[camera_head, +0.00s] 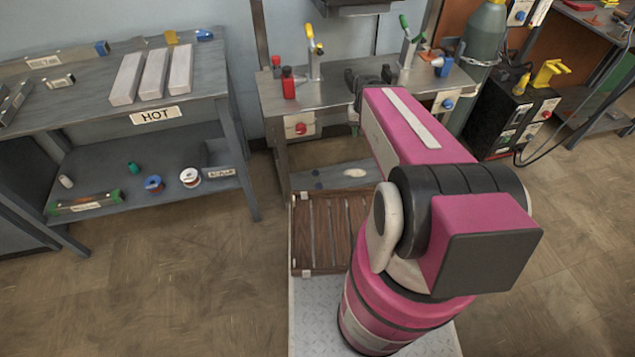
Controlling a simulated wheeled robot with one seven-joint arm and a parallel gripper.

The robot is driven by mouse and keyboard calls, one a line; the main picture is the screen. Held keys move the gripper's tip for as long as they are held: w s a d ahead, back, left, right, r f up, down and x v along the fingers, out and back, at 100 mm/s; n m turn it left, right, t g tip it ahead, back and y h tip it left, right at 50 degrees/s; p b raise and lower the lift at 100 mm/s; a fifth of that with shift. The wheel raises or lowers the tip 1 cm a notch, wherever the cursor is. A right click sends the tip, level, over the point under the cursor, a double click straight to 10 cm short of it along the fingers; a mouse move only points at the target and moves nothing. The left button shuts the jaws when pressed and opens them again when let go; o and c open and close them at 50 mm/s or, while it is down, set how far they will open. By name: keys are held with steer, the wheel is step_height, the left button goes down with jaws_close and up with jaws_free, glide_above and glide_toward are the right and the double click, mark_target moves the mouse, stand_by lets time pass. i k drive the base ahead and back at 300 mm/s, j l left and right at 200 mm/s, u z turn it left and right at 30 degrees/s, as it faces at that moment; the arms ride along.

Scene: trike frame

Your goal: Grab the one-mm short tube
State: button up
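I cannot single out the one-mm short tube by sight. A brown wooden rack (300,238) lies low in front of my arm, with several narrow grey strips along it that may be tubes or gaps. My pink and black arm hides part of its right side. My gripper (362,88) is a small dark shape at the far end of the arm, over the middle metal bench (272,100). Its fingers are too small and partly hidden, so I cannot tell whether they are open or hold anything.
A grey table (205,88) at the left carries pale bars (154,75) and a HOT sign (158,115); spools (190,178) sit on its lower shelf. Red bottles (288,83) and torches stand on the middle bench. A green gas cylinder (482,45) and black welder (512,120) stand right.

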mark_target(319, 185)
steer(key=k+j+z, duration=0.1)
steer(key=j, duration=0.4)
steer(key=k+j+z, duration=0.1)
steer(key=j, duration=0.4)
steer(key=k+j+z, duration=0.1)
steer(key=j, duration=0.35)
steer(key=k+j+z, duration=0.1)
steer(key=k+j, duration=0.2)
steer(key=j, duration=0.15)
steer(key=k+j+z, duration=0.15)
steer(key=j, duration=0.3)
steer(key=k+j+z, duration=0.1)
steer(key=k+j, duration=0.15)
steer(key=j, duration=0.15)
steer(key=k+j+z, duration=0.1)
steer(key=j, duration=0.75)
steer(key=k+j+z, duration=0.15)
steer(key=j, duration=0.2)
